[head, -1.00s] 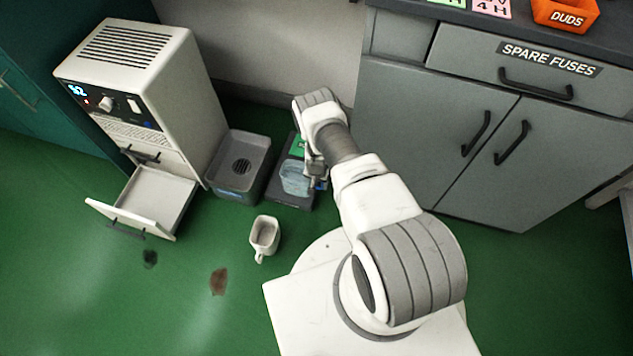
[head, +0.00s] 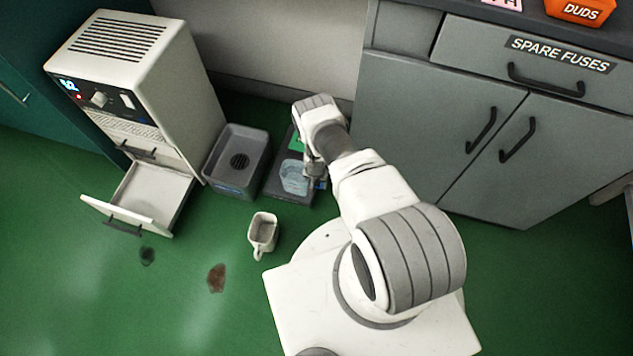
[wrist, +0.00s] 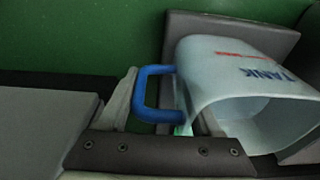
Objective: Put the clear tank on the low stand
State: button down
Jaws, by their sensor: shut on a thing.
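The clear tank (head: 294,177) is pale blue and see-through. It shows over a dark low stand (head: 274,187); I cannot tell if it rests fully on it. In the wrist view the tank (wrist: 235,60) has a TANK label, a red line, an open end facing the lower right and a blue handle (wrist: 146,88). My gripper (head: 316,172) is at the tank's right side. In the wrist view my gripper (wrist: 160,118) has its fingers on the blue handle, shut on it. The arm hides part of the stand's right side.
A grey basin with a drain (head: 237,160) stands left of the stand. A white machine (head: 140,90) with an open drawer (head: 150,195) is farther left. A small white jug (head: 263,232) stands on the floor in front. Grey cabinets (head: 440,120) are on the right.

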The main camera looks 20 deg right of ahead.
jog(key=shift+c, duration=0.3)
grip_release()
jog(key=shift+f, duration=0.15)
